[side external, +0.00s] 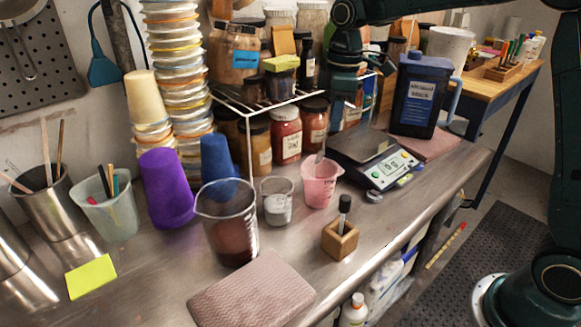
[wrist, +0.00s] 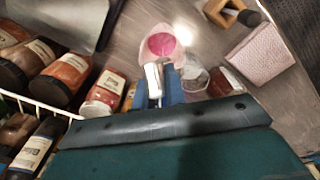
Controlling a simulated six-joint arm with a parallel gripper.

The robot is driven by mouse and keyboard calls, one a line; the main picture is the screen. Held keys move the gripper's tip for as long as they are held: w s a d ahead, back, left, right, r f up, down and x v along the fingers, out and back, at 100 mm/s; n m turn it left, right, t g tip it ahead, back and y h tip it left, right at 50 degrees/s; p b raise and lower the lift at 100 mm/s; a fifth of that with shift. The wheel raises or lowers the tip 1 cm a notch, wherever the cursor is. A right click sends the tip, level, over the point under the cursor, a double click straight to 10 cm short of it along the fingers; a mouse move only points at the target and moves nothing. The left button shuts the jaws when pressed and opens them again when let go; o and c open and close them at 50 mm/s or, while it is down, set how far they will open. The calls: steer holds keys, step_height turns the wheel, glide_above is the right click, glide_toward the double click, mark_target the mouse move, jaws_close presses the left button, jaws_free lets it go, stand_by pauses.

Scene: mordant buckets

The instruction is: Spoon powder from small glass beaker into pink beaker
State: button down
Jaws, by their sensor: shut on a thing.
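The pink beaker (side external: 320,188) stands on the metal bench, and in the wrist view it shows (wrist: 158,42) with pink inside. The small glass beaker (side external: 277,203) stands just left of it with pale powder low inside; in the wrist view it is partly hidden behind my fingers (wrist: 194,80). My gripper (side external: 335,122) points down above and behind the pink beaker. In the wrist view its blue fingers (wrist: 166,82) are shut on a metal spoon (wrist: 153,78). The spoon reaches down at the pink beaker's rim; its bowl and any powder on it cannot be made out.
A large glass beaker (side external: 228,225) with dark contents stands left of the small one. A wooden block (side external: 340,240) holding a dark-capped tool stands in front. A scale (side external: 375,160) and a dark jug (side external: 417,95) are right. Jars on a wire rack (side external: 262,108) stand behind.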

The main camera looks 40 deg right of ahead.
steer(key=shift+w+a+r+g+h, duration=0.15)
steer(key=shift+w+a+g+h, duration=0.1)
steer(key=shift+a+g+h, duration=0.1)
steer(key=shift+w+r, duration=0.15)
steer(key=shift+w, duration=0.05)
steer(key=shift+a+h, duration=0.1)
steer(key=shift+h, duration=0.15)
steer(key=shift+w+a+r+g, duration=0.1)
steer(key=shift+a+r+g, duration=0.1)
steer(key=shift+g, duration=0.15)
steer(key=shift+w, duration=0.15)
stand_by(1.0)
steer(key=w+d+f+m, duration=0.2)
steer(key=w+f+m, duration=0.4)
steer(key=w+m, duration=0.2)
steer(key=shift+w+d+f+m+y, duration=0.15)
steer(key=shift+w+m+y, duration=0.2)
steer(key=shift+m, duration=0.35)
